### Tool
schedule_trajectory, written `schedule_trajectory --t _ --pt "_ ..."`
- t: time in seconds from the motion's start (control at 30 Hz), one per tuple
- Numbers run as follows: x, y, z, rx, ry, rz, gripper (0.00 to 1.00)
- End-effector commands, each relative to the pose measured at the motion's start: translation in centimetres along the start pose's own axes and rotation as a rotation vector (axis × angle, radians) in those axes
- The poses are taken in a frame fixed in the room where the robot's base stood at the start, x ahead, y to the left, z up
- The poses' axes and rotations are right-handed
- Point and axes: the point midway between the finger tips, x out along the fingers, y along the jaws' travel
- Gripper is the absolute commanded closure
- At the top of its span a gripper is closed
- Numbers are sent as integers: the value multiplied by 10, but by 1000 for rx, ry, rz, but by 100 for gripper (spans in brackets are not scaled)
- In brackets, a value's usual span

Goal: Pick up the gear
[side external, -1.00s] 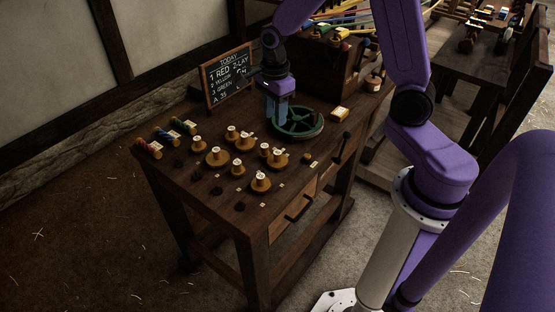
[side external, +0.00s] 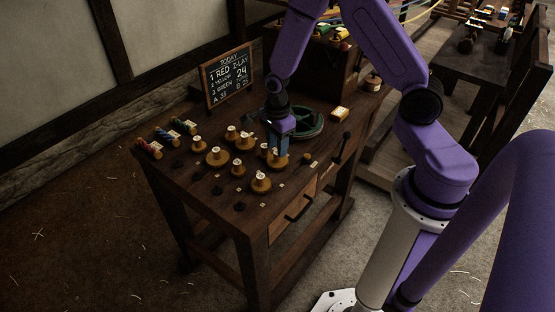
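Several brass-coloured gears with pale hubs stand on the wooden bench, among them one at the left (side external: 217,156), one in the middle (side external: 244,143) and one at the front (side external: 261,183). My gripper (side external: 278,151) points down with its blue fingers at another gear (side external: 279,161) on the right of the group. The fingers hide part of that gear and its hub. I cannot tell whether they touch it, or whether they are open or shut.
A green spoked wheel (side external: 311,130) lies just behind my gripper. A chalkboard (side external: 228,77) stands at the back left. Coloured rope bobbins (side external: 150,149) lie at the left edge. Dark pegs (side external: 217,190) stand in front.

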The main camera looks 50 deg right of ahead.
Motion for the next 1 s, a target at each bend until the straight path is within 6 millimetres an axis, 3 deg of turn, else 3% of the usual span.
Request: schedule_trajectory --t 0.2,0.53,0.57,0.67,1.0 --pt "24 0 -2 -1 1 1 61" --pt "29 0 -2 0 0 0 61" --pt "29 0 -2 -1 0 0 65" --pt "29 0 -2 0 0 0 97" --pt "28 0 -1 -1 -1 -1 99"
